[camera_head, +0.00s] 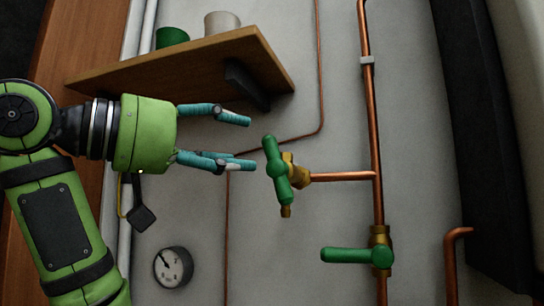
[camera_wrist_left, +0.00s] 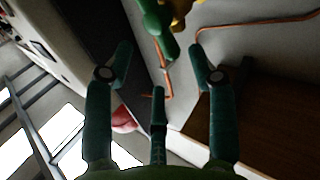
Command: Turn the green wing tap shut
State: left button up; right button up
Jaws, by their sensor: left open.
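The green wing tap (camera_head: 278,172) is on a brass body (camera_head: 297,174) at the left end of a short copper branch pipe. Its wing stands nearly upright, top leaning left. My left gripper (camera_head: 248,143) is open and empty, just left of the tap, with its teal fingertips pointing right towards it. A small gap shows between the fingertips and the wing. In the left wrist view the tap (camera_wrist_left: 155,22) is at the top centre, beyond the spread fingers of my left gripper (camera_wrist_left: 160,62). My right gripper is not in view.
A green lever valve (camera_head: 350,255) sits below on the vertical copper pipe (camera_head: 371,130). A wooden shelf (camera_head: 180,66) with a green cup (camera_head: 171,37) and a pale cup (camera_head: 221,24) is above my gripper. A round gauge (camera_head: 173,267) is lower left. A dark panel stands at right.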

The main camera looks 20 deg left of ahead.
aim_at(271, 152)
pick_arm(q)
jog(key=p+x, duration=0.2)
jog(key=x, duration=0.4)
jog(key=shift+w+d, duration=0.1)
jog(key=shift+w, duration=0.05)
jog(key=shift+c, duration=0.4)
jog(key=c, duration=0.9)
